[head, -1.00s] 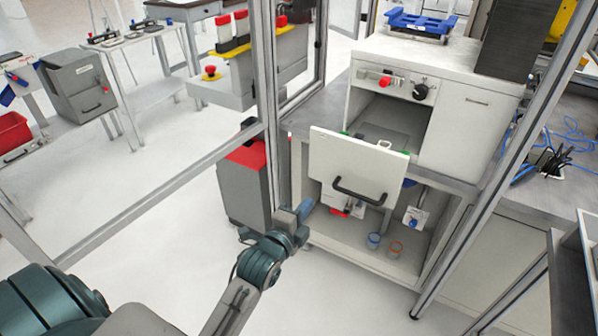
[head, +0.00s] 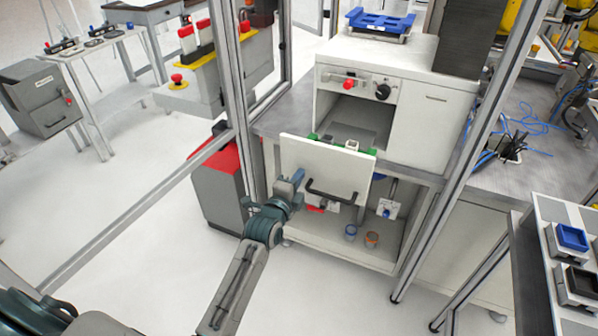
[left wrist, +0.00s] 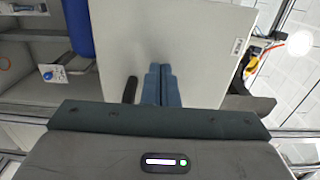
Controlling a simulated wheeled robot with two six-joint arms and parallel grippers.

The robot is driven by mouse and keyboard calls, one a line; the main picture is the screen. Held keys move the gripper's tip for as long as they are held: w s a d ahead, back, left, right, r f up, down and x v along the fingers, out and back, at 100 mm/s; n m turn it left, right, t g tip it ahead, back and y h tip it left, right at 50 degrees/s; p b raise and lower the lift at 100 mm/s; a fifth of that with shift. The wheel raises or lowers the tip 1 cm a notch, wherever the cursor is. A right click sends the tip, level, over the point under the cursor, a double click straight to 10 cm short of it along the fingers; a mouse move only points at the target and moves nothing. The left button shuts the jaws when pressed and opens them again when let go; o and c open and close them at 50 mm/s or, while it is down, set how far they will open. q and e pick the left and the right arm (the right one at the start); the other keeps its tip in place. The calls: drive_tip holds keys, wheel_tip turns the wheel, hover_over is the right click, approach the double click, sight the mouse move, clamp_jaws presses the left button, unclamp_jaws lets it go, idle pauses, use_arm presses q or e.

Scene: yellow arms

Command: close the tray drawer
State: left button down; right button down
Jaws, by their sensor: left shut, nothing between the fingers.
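The tray drawer (head: 322,167) stands pulled out of the white cabinet, its white front panel with a black handle (head: 332,195) facing me. The drawer front also shows in the left wrist view (left wrist: 205,45), with part of the handle (left wrist: 130,90) beside the fingers. My left gripper (head: 297,178) is at the left part of the drawer front, left of the handle. Its blue fingers (left wrist: 162,85) are shut together with nothing between them and point at the panel. I cannot tell whether they touch it. My right gripper is not in view.
The white cabinet (head: 415,125) has an open bay behind the drawer and carries a blue rack (head: 380,22) on top. A metal frame post (head: 235,95) stands left of the drawer, another (head: 450,150) to the right. Small cups (head: 351,232) stand on the shelf below.

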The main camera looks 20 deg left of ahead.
use_arm(q)
drive_tip(key=shift+w, duration=0.35)
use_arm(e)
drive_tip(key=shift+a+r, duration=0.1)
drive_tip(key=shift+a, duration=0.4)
use_arm(q)
drive_tip(key=shift+w, duration=0.15)
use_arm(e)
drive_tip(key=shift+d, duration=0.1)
